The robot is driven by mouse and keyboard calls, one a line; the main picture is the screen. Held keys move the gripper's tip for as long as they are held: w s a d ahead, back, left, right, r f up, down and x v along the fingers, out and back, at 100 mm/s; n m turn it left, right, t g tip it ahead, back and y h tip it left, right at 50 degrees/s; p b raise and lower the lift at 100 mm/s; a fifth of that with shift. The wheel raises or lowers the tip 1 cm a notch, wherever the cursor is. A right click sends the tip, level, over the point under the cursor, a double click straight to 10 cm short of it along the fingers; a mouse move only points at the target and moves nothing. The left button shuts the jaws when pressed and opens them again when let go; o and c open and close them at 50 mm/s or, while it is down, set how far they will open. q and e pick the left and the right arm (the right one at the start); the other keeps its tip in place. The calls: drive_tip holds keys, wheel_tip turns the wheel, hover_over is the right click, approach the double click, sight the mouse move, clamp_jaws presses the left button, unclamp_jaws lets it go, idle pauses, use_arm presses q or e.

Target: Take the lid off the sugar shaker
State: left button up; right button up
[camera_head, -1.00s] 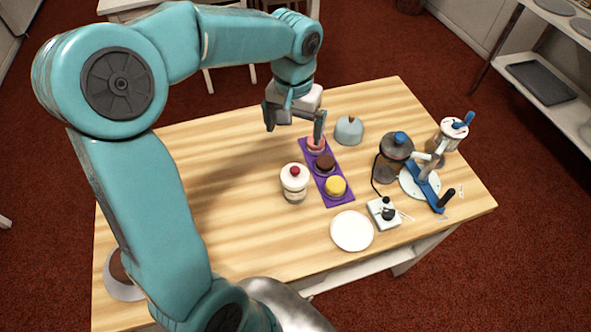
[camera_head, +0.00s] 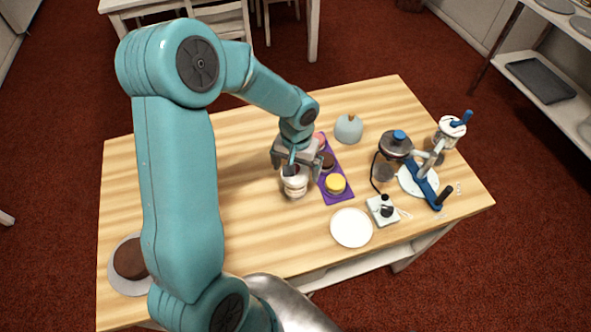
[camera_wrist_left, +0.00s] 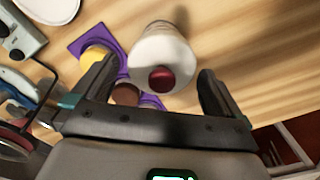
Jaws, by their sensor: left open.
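The sugar shaker (camera_head: 295,187) is a white jar standing on the wooden table, left of the purple tray. Its white lid with a dark red knob (camera_wrist_left: 162,79) shows in the left wrist view; in the head view my gripper hides most of the lid. My left gripper (camera_head: 296,168) is open just above the shaker. In the left wrist view its two fingers (camera_wrist_left: 155,88) stand on either side of the lid, with a gap to each side. My right gripper is not in view.
A purple tray (camera_head: 346,198) with small round cakes lies close to the right of the shaker. A white plate (camera_head: 351,228), a small white device (camera_head: 381,211) and a blue-handled stand (camera_head: 427,187) are further right. A pale blue dome (camera_head: 348,129) stands behind.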

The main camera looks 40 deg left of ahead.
use_arm(q)
drive_tip(key=shift+s+r, duration=0.1)
drive_tip(key=shift+s, duration=0.1)
drive_tip(key=shift+c, duration=0.3)
drive_tip(key=shift+w, duration=0.1)
drive_tip(key=c, duration=0.9)
drive_tip(key=shift+r, duration=0.1)
